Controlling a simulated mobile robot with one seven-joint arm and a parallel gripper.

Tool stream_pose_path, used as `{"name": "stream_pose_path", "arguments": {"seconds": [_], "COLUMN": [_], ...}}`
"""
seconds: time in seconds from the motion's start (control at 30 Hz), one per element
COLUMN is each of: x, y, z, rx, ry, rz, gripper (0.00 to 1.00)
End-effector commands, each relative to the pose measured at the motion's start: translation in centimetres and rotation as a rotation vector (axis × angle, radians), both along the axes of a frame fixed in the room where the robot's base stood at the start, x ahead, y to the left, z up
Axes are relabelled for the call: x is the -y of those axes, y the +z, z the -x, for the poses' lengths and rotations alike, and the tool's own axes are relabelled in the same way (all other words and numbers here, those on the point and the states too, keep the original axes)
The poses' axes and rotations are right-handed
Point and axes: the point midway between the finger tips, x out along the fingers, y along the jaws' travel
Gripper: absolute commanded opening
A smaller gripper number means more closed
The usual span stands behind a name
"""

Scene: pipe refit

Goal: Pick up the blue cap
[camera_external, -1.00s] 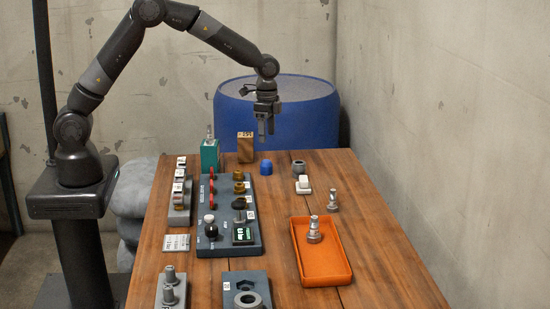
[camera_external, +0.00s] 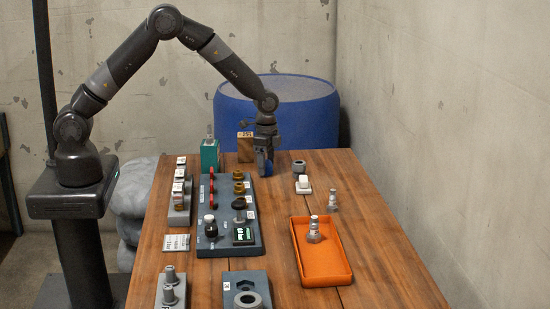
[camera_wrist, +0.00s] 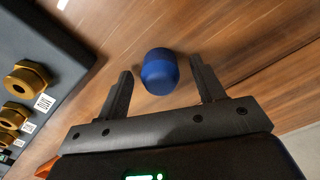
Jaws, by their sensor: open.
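The blue cap (camera_wrist: 160,71) stands on the wooden table and shows between the two fingers of my gripper (camera_wrist: 162,88) in the wrist view. The fingers are apart, one on each side of the cap, with a visible gap to it. In the external view my gripper (camera_external: 265,165) is low over the far part of the table. There the cap (camera_external: 262,164) is mostly hidden by my gripper.
The dark panel (camera_external: 229,245) with brass fittings (camera_wrist: 27,79) lies left of the cap. A wooden block (camera_external: 245,147) and a teal holder (camera_external: 209,156) stand close by on the left. A grey ring (camera_external: 299,166) is to the right. An orange tray (camera_external: 321,276) is nearer the front.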

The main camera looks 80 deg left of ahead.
Motion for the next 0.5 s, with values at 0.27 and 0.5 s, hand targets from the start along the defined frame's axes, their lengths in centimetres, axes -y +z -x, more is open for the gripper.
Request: {"name": "stream_pose_path", "arguments": {"seconds": [0.27,0.5], "x": [-0.02,-0.03], "y": [0.07,0.08], "z": [-0.01,0.0], "rx": [0.0,0.0], "ry": [0.001,0.001], "rz": [0.0,0.0], "gripper": [0.51,0.31]}}
